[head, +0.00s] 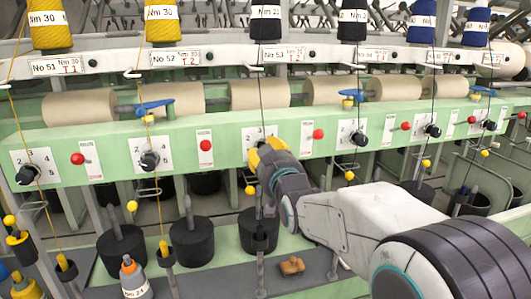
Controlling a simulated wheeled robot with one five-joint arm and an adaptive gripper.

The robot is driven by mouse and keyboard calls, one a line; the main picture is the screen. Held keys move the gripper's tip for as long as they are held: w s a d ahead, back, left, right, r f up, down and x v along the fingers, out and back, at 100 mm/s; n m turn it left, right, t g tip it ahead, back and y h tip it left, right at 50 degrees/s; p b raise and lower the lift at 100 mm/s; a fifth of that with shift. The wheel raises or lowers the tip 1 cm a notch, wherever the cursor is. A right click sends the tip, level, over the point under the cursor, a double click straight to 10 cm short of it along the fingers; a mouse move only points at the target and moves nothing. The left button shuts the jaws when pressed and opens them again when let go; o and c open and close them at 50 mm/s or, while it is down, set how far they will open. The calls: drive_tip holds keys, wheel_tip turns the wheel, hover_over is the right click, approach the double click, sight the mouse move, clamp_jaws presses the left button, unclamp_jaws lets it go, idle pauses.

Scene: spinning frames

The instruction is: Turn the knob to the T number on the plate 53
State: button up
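The third number plate from the left (280,54) is on the white rail. Its small print is hard to read, but it follows the plates No 51 (62,65) and No 52 (176,57). Below it, on the green beam, is a white dial plate (258,133) with numbers, mostly covered by my gripper. My gripper (262,152), with yellow fingers, is at this dial. The knob there is hidden behind the fingers, so I cannot tell whether they hold it. Neighbouring black knobs show on the left (150,160) and on the right (359,138).
Red buttons (206,145) sit on the green beam (225,125) between the dials. Yarn cones (162,22) stand above, with threads running down past the beam. Black bobbins (190,240) stand below. My arm reaches in from the lower right.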

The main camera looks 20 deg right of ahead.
clamp_jaws()
drive_tip(key=shift+f, duration=0.1)
drive_tip(key=shift+b, duration=0.4)
drive_tip(key=n+b, duration=0.3)
drive_tip(key=shift+f, duration=0.25)
drive_tip(key=n+b, duration=0.4)
drive_tip(key=shift+n, duration=0.3)
drive_tip(key=shift+r+n+b, duration=0.2)
drive_tip(key=shift+n+b, duration=1.2)
drive_tip(key=shift+n, duration=0.6)
drive_tip(key=o, duration=0.7)
unclamp_jaws()
drive_tip(key=shift+r, duration=0.1)
drive_tip(key=shift+c, duration=0.2)
